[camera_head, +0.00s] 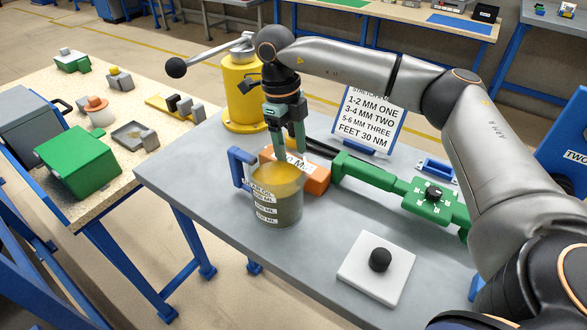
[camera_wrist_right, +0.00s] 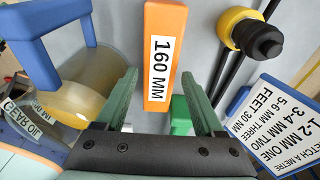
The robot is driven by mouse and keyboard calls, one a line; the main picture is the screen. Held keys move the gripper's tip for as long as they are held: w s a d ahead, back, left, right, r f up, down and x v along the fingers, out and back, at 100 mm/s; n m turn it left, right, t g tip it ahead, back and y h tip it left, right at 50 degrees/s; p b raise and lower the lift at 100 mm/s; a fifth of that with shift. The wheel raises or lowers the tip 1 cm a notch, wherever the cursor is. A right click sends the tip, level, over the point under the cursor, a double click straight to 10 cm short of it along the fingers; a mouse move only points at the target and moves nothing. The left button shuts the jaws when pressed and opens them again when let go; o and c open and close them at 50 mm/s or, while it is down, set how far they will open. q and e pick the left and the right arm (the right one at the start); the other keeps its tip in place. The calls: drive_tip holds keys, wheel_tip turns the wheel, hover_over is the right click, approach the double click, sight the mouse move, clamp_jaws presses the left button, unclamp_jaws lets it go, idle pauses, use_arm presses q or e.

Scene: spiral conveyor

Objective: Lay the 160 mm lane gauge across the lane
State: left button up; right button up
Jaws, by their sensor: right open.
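The 160 mm lane gauge is an orange block (camera_head: 316,182) with a white label, lying on the grey bench behind the oil jug. In the right wrist view the gauge (camera_wrist_right: 165,28) reads "160 MM" and lies lengthwise in line with the gap between my fingers. My right gripper (camera_head: 289,148) points down at the gauge and is open, with its green fingers (camera_wrist_right: 158,78) on either side of it and no contact visible. The jug hides part of the gauge in the head view. I cannot make out the lane for certain. My left gripper is not in view.
A clear jug of gear oil (camera_head: 277,203) with a blue handle stands close in front of the gauge. A yellow post (camera_head: 242,95) with a lever, a sign (camera_head: 368,118) and a green tool (camera_head: 398,190) surround it. A white plate (camera_head: 362,270) with a black knob lies in front.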

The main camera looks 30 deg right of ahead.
drive_tip(key=f, duration=0.3)
drive_tip(key=shift+s+d+f, duration=0.1)
drive_tip(key=shift+s+f, duration=0.15)
drive_tip(key=shift+s, duration=0.05)
clamp_jaws()
